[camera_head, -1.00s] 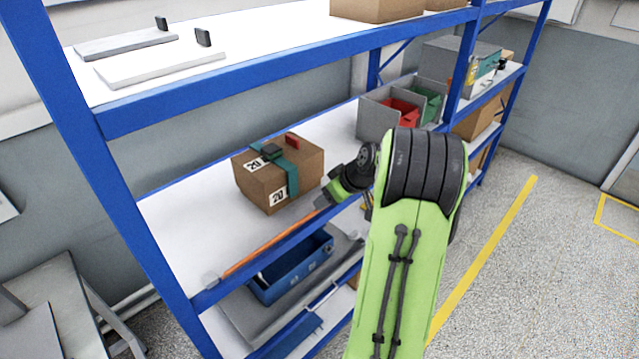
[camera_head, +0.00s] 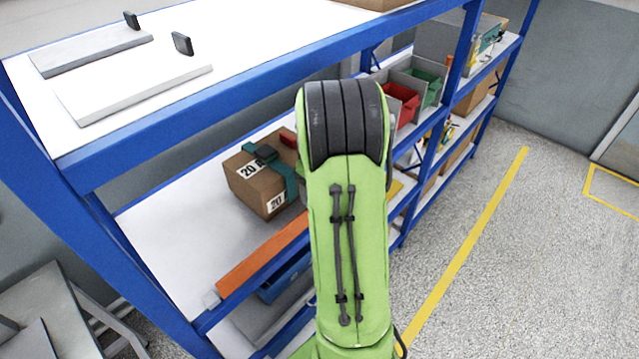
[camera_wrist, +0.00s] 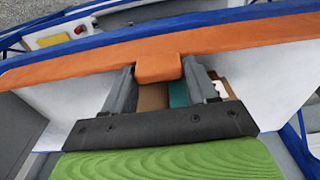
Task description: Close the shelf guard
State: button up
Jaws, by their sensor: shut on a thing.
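The shelf guard (camera_head: 262,261) is a flat orange bar along the front edge of the middle shelf (camera_head: 165,235), hinged at a grey block at its left end. Its broad face shows in the head view, and my arm hides its right part. In the wrist view the guard (camera_wrist: 60,66) runs across the picture, with a short orange tab (camera_wrist: 158,67) sticking out. My gripper (camera_wrist: 160,76) has its two grey fingers on either side of this tab and is shut on it. The gripper is hidden behind my arm in the head view.
A brown carton (camera_head: 253,188) with a green strap stands on the shelf behind the guard. Grey, red and green bins (camera_head: 402,102) stand farther right. Blue uprights and the upper shelf (camera_head: 230,48) frame the space. The floor at right is clear.

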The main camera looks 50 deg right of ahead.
dwell(0.3)
jog(key=o, duration=1.4)
jog(key=shift+w, duration=0.1)
